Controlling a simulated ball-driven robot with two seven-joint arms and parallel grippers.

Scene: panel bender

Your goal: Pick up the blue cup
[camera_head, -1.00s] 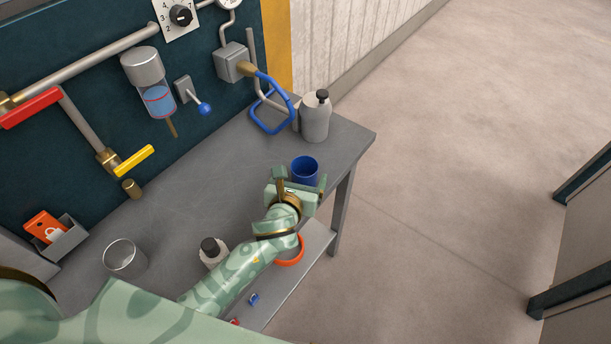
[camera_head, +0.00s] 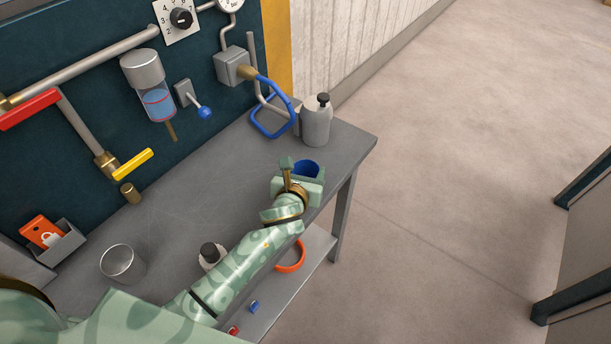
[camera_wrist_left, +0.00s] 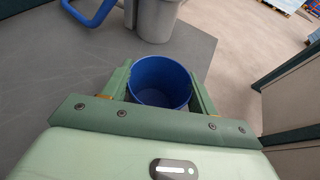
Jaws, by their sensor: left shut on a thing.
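The blue cup (camera_head: 306,168) is at the right front part of the grey table, partly hidden behind my left gripper in the head view. In the left wrist view the cup (camera_wrist_left: 160,82) is seen from above, open and empty inside. My left gripper (camera_head: 301,176) is shut on the cup, and its two fingers (camera_wrist_left: 160,90) lie on either side of the cup wall. I cannot tell whether the cup's base touches the table. My right gripper is not in view.
A grey bottle with a black cap (camera_head: 316,121) and a blue hose loop (camera_head: 271,132) stand behind the cup. An orange ring (camera_head: 291,256) lies on the lower shelf (camera_head: 320,243).

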